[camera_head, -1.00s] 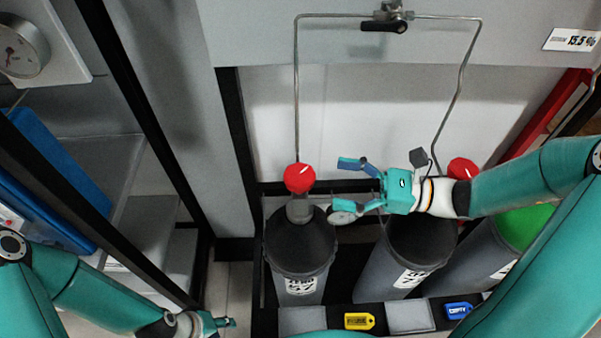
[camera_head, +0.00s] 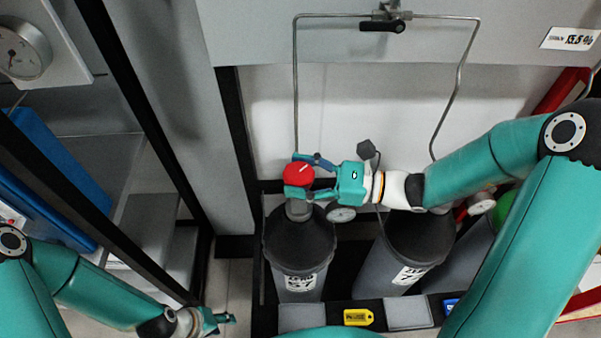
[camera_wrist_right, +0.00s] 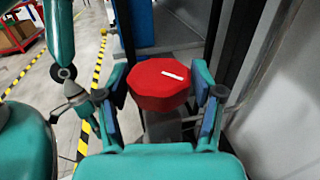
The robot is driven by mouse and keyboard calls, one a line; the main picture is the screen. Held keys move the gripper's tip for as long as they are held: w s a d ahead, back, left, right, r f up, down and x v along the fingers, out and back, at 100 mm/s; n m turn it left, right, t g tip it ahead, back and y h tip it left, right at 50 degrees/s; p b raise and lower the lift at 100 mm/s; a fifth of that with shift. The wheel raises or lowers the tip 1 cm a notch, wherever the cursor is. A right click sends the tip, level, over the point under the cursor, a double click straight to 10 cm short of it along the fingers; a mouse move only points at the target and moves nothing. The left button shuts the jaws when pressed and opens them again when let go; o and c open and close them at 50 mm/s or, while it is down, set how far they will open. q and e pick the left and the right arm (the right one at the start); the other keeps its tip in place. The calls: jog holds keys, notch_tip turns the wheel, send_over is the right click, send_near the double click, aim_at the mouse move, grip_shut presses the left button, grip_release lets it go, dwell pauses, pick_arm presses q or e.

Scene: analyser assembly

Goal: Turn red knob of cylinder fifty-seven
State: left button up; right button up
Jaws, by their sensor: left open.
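The red knob (camera_head: 299,175) sits on top of the dark grey cylinder (camera_head: 300,238) whose label (camera_head: 300,283) appears to read 57. The knob has a white mark on its top. My right gripper (camera_head: 306,177) has its fingers on either side of this knob. The right wrist view shows the red knob (camera_wrist_right: 160,84) between the two spread fingers, with narrow gaps beside it. My left gripper (camera_head: 224,319) is open and empty at the lower left, far from the cylinders.
A second grey cylinder (camera_head: 400,255) stands to the right, with my right arm above it. A third, with a green top (camera_head: 503,205), is mostly hidden. Metal tubing (camera_head: 296,90) rises behind the knob to a black-handled valve (camera_head: 382,25). A dark frame post stands to the left.

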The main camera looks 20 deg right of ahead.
jog(key=c, duration=0.7)
jog(key=shift+o, duration=0.2)
jog(key=shift+n+g, duration=0.3)
jog(key=shift+g, duration=0.2)
jog(key=n+g+y+p, duration=0.1)
jog(key=g, duration=0.1)
jog(key=shift+w+r+n+g+p, duration=0.1)
jog(key=shift+n+g+p, duration=0.2)
jog(key=shift+n+p, duration=0.1)
jog(key=n+g+y+p, duration=0.1)
jog(key=n+g, duration=0.2)
jog(key=g, duration=0.2)
jog(key=n+g+p, duration=0.1)
jog(key=n+g, duration=0.2)
jog(key=g, duration=0.1)
jog(key=shift+n+g+h, duration=0.7)
jog(key=shift+n+g, duration=0.3)
jog(key=shift+g, duration=0.5)
jog(key=shift+n+g+h, duration=0.7)
jog(key=shift+n+g, duration=0.3)
jog(key=shift+g, duration=0.5)
